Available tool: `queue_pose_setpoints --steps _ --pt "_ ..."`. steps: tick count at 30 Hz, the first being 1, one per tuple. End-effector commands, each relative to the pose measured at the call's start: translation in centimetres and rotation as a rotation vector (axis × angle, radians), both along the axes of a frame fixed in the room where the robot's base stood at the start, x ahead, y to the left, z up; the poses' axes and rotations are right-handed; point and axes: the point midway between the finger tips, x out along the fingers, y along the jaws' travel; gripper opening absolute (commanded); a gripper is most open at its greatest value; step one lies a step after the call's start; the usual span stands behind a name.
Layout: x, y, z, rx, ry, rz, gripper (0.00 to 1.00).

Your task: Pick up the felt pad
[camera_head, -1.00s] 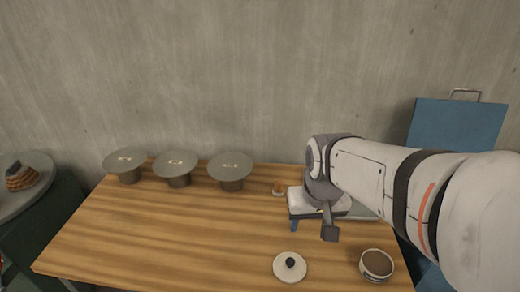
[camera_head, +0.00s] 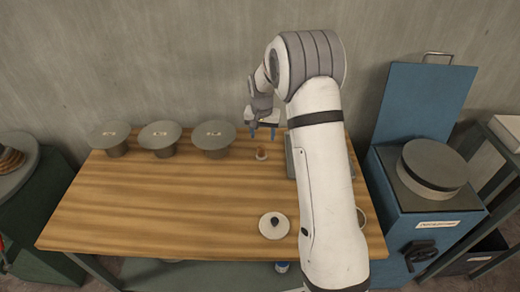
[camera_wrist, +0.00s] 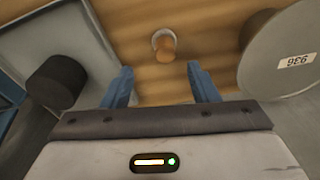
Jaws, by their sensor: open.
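A small light round piece with an orange-brown wooden knob, which looks like the felt pad (camera_head: 261,152), sits on the wooden table near its back edge. The felt pad also shows in the wrist view (camera_wrist: 163,42), upper middle, ahead of and roughly centred between the fingers. My gripper (camera_head: 263,133) is above the table by the pad, with its two blue fingers apart and nothing between them. In the wrist view my gripper (camera_wrist: 159,68) is open and does not touch the pad.
Several grey discs on stands (camera_head: 213,135) line the back left; one disc (camera_wrist: 285,50) is close right in the wrist view. A grey tray (camera_wrist: 92,35) with a dark cylinder (camera_wrist: 57,82) lies left there. A white lid (camera_head: 274,226) lies in front. A blue machine (camera_head: 420,110) stands right.

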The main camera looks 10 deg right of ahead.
Motion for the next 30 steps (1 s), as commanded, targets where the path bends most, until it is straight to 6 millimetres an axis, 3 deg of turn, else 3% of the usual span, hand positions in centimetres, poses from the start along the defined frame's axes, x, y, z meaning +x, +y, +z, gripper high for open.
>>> queue_pose_setpoints --steps 6,24,30 --pt "1.6 0.1 -2.2 0.001 0.006 -0.022 0.54" --pt "2.3 0.0 -9.2 0.001 0.007 -0.023 0.54" --pt "2.4 0.0 -9.8 0.000 0.004 -0.022 0.54"
